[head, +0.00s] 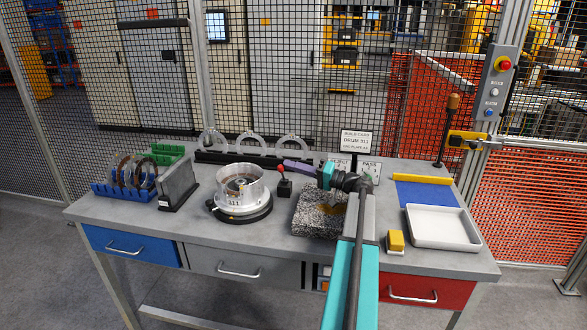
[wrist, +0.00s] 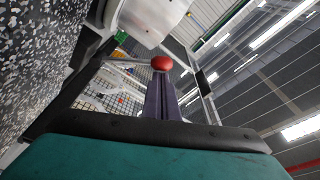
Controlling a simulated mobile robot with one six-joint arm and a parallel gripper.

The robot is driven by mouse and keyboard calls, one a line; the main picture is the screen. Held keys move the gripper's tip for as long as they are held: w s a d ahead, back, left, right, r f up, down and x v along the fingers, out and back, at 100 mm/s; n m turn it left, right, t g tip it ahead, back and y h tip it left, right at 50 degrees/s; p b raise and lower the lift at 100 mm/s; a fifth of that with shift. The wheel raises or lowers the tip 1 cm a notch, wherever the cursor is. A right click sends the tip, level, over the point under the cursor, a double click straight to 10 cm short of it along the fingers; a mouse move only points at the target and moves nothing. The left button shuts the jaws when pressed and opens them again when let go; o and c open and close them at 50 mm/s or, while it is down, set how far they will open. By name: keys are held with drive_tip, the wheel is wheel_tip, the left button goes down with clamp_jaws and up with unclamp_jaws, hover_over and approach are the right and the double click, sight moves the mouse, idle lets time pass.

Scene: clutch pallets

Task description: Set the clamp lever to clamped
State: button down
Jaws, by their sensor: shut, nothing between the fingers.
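The clamp lever (head: 281,170) has a red ball knob on a short stem. It stands on a small black block (head: 285,188) right of the metal drum (head: 241,188). The stem looks close to upright in the head view, with a slight lean left. My gripper (head: 286,163) reaches in from the right, its purple-grey fingers shut and empty, tips close to the knob. In the wrist view the red knob (wrist: 161,63) shows just beyond the fingertips (wrist: 160,76). I cannot tell whether they touch.
Clear rings (head: 292,148) stand in a rack behind. A grey upright plate (head: 178,184) and blue rack (head: 122,190) are left. A white tray (head: 440,228) and yellow block (head: 396,240) are right.

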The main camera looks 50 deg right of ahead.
drive_tip(key=shift+s+a+f+b, duration=0.4)
drive_tip(key=shift+a+f+b, duration=0.2)
drive_tip(key=shift+b, duration=0.6)
drive_tip(key=shift+a+r, duration=0.1)
drive_tip(key=s+d+r+b, duration=0.1)
drive_tip(key=s+d+b, duration=0.1)
drive_tip(key=s+d, duration=0.5)
drive_tip(key=shift+s, duration=1.2)
